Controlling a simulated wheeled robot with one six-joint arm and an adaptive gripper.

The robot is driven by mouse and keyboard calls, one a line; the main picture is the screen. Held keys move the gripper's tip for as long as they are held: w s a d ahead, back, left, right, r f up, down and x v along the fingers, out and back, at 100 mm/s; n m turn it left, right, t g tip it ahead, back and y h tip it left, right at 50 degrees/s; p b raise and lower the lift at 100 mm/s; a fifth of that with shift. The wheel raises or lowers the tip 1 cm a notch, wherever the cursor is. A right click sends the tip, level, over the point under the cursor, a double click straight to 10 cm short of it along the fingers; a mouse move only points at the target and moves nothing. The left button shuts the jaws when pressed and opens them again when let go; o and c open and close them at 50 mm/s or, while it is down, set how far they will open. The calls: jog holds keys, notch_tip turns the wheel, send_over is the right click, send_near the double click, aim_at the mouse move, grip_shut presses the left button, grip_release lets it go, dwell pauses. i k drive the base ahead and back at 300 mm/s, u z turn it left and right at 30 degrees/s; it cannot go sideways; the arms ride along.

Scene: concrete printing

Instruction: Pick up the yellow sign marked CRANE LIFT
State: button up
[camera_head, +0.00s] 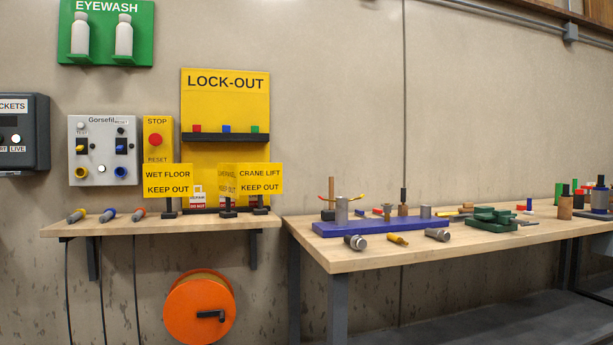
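The yellow sign marked CRANE LIFT KEEP OUT (260,179) stands upright on a small dark base at the right end of the wooden wall shelf (160,224). Another yellow sign (228,185), turned at an angle, stands just left of it and overlaps it in the picture; its text is too small to read. A yellow sign marked WET FLOOR KEEP OUT (167,181) stands further left on the same shelf. My gripper is not in view.
The yellow LOCK-OUT board (225,84) hangs behind the signs. Several plugs (108,215) lie on the shelf's left part. A workbench (345,259) with a blue tray (375,228) and many tools is at right. An orange reel (199,308) hangs below the shelf.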

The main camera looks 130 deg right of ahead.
aim_at(259, 179)
jog(key=z, duration=1)
jog(key=k, duration=0.4)
jog(key=z, duration=2.8)
